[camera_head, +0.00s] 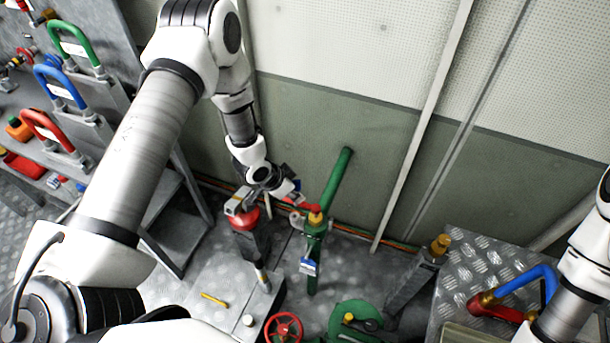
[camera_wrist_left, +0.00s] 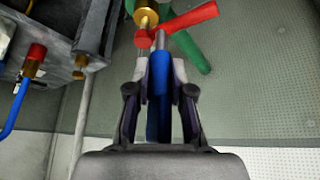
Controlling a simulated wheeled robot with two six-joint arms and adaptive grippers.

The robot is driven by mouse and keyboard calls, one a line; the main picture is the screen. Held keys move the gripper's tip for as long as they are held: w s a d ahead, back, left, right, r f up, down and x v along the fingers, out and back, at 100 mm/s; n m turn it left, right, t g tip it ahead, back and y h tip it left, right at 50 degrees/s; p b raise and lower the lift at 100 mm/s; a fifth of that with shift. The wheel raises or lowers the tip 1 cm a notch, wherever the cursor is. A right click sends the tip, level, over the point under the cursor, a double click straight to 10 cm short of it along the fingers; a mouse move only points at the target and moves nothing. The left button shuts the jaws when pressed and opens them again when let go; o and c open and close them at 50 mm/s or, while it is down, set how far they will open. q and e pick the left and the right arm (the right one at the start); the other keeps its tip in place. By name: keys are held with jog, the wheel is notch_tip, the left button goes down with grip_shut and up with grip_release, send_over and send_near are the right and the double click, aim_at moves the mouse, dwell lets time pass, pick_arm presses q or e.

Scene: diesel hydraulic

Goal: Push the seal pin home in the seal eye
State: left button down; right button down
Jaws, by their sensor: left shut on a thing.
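My left gripper (camera_head: 293,196) is beside the brass valve (camera_head: 316,217) on the green pipe (camera_head: 337,180). In the left wrist view, the left gripper (camera_wrist_left: 160,78) is shut on a blue pin-like piece (camera_wrist_left: 159,105) with a grey front end. I take this piece for the seal pin. Its front end points at a red part (camera_wrist_left: 143,40) by the brass fitting (camera_wrist_left: 147,14) and red lever (camera_wrist_left: 188,20). I cannot tell whether the tip is inside an eye or only close to it. The seal eye is not clearly made out. My right gripper is out of view.
A red ball-shaped part (camera_head: 244,220) tops a grey post left of the valve. A blue tag (camera_head: 308,266) hangs on the green pipe. A red handwheel (camera_head: 284,327) is below. A brass-topped grey post (camera_head: 440,244) and blue bent pipe (camera_head: 525,278) are at right.

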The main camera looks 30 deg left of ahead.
aim_at(297, 221)
pick_arm(q)
jog(key=shift+s+a, duration=0.2)
jog(key=shift+s, duration=0.15)
jog(key=shift+w+d+f+b, duration=0.1)
jog(key=shift+w+f+b, duration=0.1)
jog(key=shift+f+b, duration=0.4)
notch_tip(297, 221, down, 4)
jog(key=b, duration=0.3)
jog(key=shift+s, duration=0.1)
jog(key=shift+f+b, duration=0.9)
jog(key=shift+b, duration=0.05)
dwell(2.7)
jog(key=shift+r+p, duration=0.55)
jog(key=shift+r, duration=0.2)
